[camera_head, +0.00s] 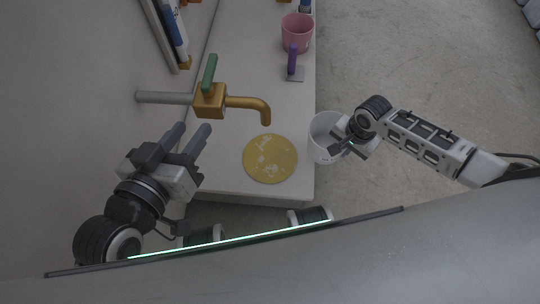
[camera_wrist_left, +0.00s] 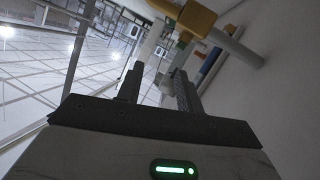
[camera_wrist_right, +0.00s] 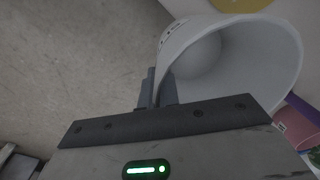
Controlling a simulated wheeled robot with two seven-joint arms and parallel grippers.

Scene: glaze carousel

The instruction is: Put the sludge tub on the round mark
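The sludge tub, a white open tub (camera_head: 322,132), is beyond the right edge of the table, tilted, with its mouth visible. It also fills the upper right of the right wrist view (camera_wrist_right: 235,60). My right gripper (camera_head: 343,147) is closed on the tub's wall, with one finger on each side of it in the right wrist view (camera_wrist_right: 158,88). The round mark, a yellow disc with pale worn patches (camera_head: 270,158), lies bare on the near part of the table. My left gripper (camera_head: 193,128) is open and empty, left of the mark; its parted fingers show in the left wrist view (camera_wrist_left: 160,85).
A brass tap (camera_head: 245,103) with a green handle (camera_head: 209,72) reaches over the table behind the mark. A pink pot (camera_head: 297,32) and a purple-handled tool (camera_head: 293,62) stand farther back. The white table (camera_head: 225,178) is clear around the mark.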

